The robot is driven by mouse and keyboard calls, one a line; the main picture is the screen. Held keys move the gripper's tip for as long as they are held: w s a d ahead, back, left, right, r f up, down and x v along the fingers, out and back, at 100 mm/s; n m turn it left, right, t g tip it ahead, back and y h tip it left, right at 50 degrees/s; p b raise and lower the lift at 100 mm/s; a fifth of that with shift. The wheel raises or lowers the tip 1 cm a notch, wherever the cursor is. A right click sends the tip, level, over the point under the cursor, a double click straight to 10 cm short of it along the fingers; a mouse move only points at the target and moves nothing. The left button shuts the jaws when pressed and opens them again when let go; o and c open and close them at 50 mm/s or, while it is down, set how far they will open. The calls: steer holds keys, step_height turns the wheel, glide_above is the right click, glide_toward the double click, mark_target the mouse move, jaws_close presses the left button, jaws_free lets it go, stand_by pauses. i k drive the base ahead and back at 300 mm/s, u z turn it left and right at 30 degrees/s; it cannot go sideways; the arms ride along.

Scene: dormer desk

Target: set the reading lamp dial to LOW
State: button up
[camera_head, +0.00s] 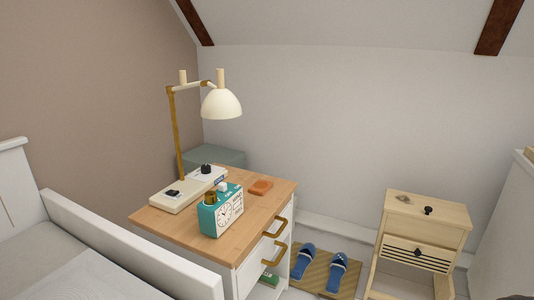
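The reading lamp stands on the wooden-topped desk unit (260,203), with a cream base (172,206), a brass post and a cream shade (221,104) hanging at the right. A black round knob (206,168), which looks like the lamp dial, sits on a pale plate at the far end of the base. A smaller black control (173,193) sits nearer the front. The dial's markings and setting are too small to read. My gripper is not in view.
A teal and white clock box (222,215) stands close in front of the lamp base. An orange-brown item (261,186) lies right of it. A white bed frame (130,250) borders the front left. Blue slippers (337,271) and a small wooden cabinet (426,222) are at the right.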

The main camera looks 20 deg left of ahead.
mark_target(206, 169)
steer(key=z, duration=0.1)
steer(key=i, duration=1.15)
steer(key=u, duration=0.75)
steer(key=i, duration=0.55)
steer(key=u, duration=0.3)
